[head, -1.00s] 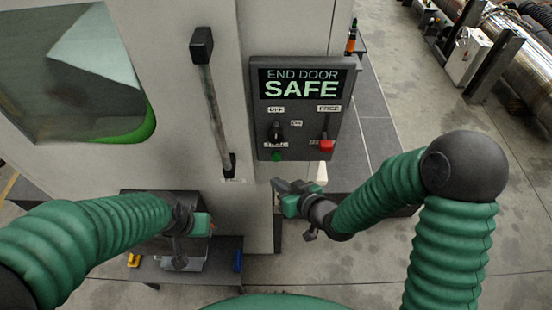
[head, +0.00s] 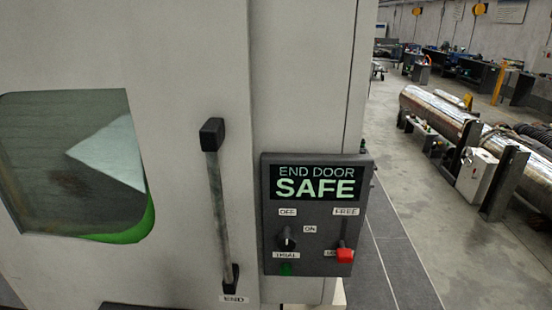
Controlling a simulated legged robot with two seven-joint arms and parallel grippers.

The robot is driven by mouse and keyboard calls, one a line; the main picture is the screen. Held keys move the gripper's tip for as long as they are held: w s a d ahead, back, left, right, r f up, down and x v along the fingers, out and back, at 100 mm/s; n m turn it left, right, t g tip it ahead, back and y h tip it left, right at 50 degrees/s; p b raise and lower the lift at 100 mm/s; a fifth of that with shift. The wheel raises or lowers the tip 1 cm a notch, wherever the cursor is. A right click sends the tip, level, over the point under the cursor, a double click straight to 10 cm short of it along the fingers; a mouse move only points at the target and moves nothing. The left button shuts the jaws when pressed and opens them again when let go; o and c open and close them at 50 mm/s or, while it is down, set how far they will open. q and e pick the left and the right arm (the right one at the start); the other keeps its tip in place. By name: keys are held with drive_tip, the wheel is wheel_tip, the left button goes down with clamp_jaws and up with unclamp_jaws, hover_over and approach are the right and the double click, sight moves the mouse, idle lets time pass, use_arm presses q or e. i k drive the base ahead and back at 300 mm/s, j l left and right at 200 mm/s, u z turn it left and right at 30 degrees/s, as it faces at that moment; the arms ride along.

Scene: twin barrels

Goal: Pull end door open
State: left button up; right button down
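The end door (head: 190,70) is a pale grey panel with a dark window at left, and it looks shut. Its upright bar handle (head: 218,210) has black end mounts, with a label reading END below it. To the right of the handle, a dark control panel (head: 318,270) reads END DOOR SAFE in lit letters. The panel has a black rotary knob (head: 286,238), a red-tipped lever (head: 345,255) at its lower position, and a green light or button (head: 286,268). Neither of my grippers is in the head view.
A grey floor (head: 425,220) opens up to the right of the machine, with a dark strip alongside it. Large metal cylinders (head: 435,112) on stands and a white box (head: 478,178) are at the right. Benches (head: 470,70) stand farther back.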

sight(78, 218)
drive_tip(key=u, duration=1.25)
